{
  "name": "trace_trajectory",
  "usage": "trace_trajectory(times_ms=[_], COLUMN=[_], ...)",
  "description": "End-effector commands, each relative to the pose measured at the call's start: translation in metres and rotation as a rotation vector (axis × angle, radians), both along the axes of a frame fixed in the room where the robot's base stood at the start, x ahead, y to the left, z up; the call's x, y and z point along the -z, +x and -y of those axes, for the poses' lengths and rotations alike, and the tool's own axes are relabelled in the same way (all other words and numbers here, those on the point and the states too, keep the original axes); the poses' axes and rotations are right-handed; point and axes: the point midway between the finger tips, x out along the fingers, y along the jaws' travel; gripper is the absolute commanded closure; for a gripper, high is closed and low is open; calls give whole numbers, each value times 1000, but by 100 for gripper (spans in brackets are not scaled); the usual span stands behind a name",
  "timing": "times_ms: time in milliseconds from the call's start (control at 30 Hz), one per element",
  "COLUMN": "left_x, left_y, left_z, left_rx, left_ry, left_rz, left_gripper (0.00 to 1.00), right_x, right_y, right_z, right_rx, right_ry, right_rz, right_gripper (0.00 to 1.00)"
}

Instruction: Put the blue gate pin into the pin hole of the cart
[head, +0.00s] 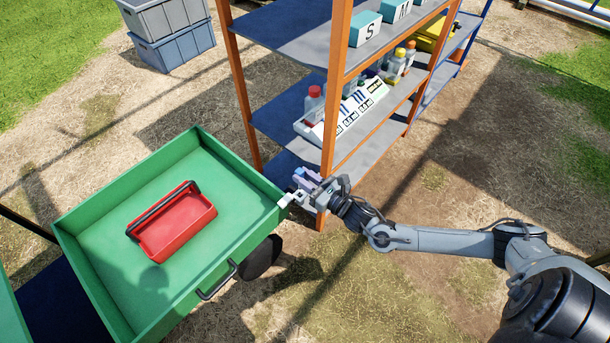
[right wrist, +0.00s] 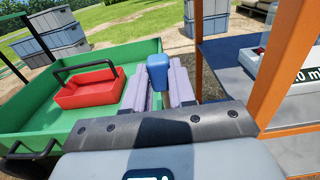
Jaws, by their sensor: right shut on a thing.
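The blue gate pin (right wrist: 157,72) stands between the two pale fingers of my right gripper (right wrist: 158,90) in the right wrist view, and the gripper is shut on it. In the head view my right gripper (head: 303,184) is beside the right corner of the green cart (head: 105,290), close to the shelf's front post. The pin is too small to make out clearly there. A small white piece (head: 287,200) shows at that corner; I cannot tell what it is. I cannot make out the pin hole in either view. My left gripper is not in view.
A red toolbox (head: 178,228) with a dark handle sits in the cart. The orange-posted shelf (head: 330,120) with bottles and boxes stands right behind my gripper. Grey-blue bins (head: 178,45) are stacked at the back left. The ground in front of the shelf is clear.

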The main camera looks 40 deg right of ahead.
Motion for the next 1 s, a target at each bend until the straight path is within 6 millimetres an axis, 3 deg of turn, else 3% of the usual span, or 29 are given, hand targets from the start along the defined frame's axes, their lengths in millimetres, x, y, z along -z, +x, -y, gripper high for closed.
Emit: trace_trajectory(times_ms=[300, 1000], left_x=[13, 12], left_y=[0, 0], left_z=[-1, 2], left_rx=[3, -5], left_ry=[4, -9], left_rz=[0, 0], left_gripper=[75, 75], right_x=[20, 21], right_y=[0, 0], right_z=[0, 0], right_rx=[1, 0], right_ry=[0, 0], right_rz=[0, 1], right_gripper=[100, 100])
